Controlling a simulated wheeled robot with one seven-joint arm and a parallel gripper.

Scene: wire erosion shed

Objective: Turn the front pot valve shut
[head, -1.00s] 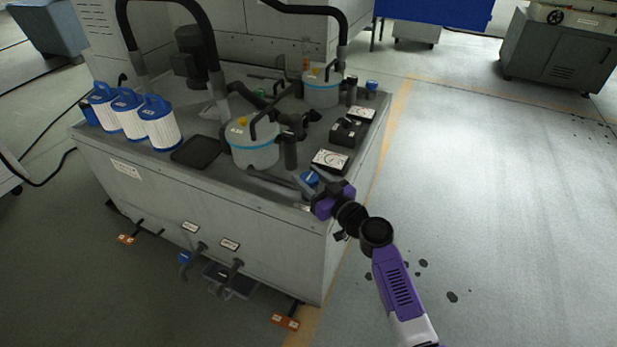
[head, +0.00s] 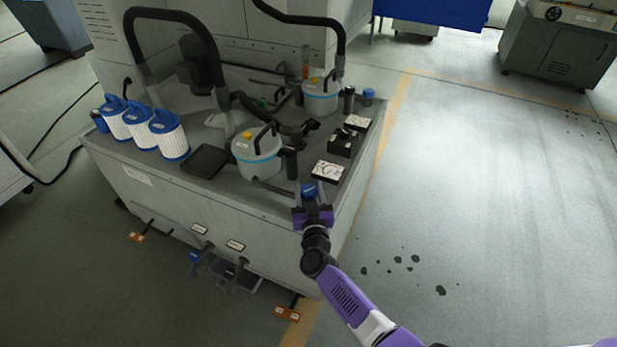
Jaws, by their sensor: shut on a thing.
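The front pot (head: 257,158) is a grey-white canister with a blue band, a yellow cap and a black hose, standing on the grey machine top. A blue round knob (head: 308,189), which I take to be the front pot valve, sits at the near right corner of that top. My gripper (head: 309,193), with purple parts at its base, is shut on this knob, one finger on each side. The fingers hide the knob's lower part, and its shut or open position cannot be read.
A dial plate (head: 328,171) and a black box (head: 343,142) lie just behind the knob. The rear pot (head: 320,98) has a similar blue knob (head: 368,96) near it. White filters (head: 168,137) stand at left. The floor at right is clear, with dark spots.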

